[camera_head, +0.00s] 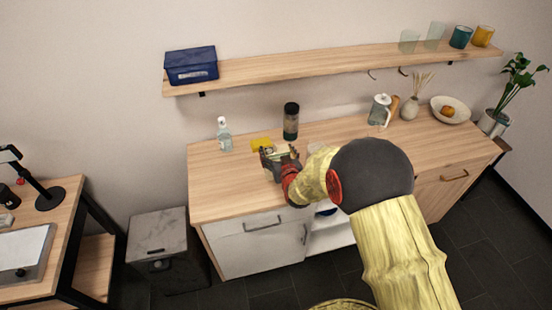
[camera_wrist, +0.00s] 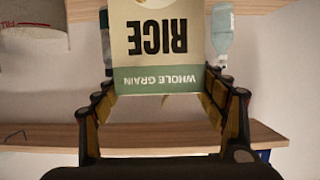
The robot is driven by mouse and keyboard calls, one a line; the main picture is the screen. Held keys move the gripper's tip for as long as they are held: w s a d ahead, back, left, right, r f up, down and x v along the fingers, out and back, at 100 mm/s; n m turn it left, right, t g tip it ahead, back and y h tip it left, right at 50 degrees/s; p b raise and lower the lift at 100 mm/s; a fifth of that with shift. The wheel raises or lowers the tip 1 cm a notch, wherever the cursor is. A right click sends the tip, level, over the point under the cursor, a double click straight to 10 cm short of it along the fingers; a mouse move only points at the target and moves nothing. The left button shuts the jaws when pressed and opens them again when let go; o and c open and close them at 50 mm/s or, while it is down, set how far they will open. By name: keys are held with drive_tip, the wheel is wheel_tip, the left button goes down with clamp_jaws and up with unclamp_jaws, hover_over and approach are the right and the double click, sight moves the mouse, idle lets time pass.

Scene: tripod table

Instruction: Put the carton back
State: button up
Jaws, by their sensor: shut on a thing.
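The carton (camera_wrist: 155,45) is a pale box with a green band, labelled whole grain rice. It fills the upper middle of the wrist view, with its lettering upside down in the picture. My gripper (camera_wrist: 160,78) is shut on it, with one finger at each side. In the head view, my gripper (camera_head: 279,157) is over the back middle of the wooden counter (camera_head: 225,178). Only a small pale part of the carton (camera_head: 279,150) shows there, and my arm hides much around it. I cannot tell whether the carton touches the counter.
A clear bottle (camera_head: 224,134) stands left of my gripper and a dark-lidded jar (camera_head: 291,121) behind it. A yellow item (camera_head: 262,144) lies close by. The wall shelf (camera_head: 300,71) holds a blue box (camera_head: 191,66) and several cups. The counter's left part is clear.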

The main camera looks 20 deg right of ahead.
sight(278, 160)
drive_tip(key=shift+w+a+f, duration=0.1)
drive_tip(key=shift+w+f, duration=0.25)
drive_tip(key=shift+f, duration=1.45)
drive_tip(key=shift+b, duration=0.35)
drive_tip(key=shift+f, duration=0.2)
drive_tip(key=o, duration=1.9)
drive_tip(key=shift+s, duration=0.1)
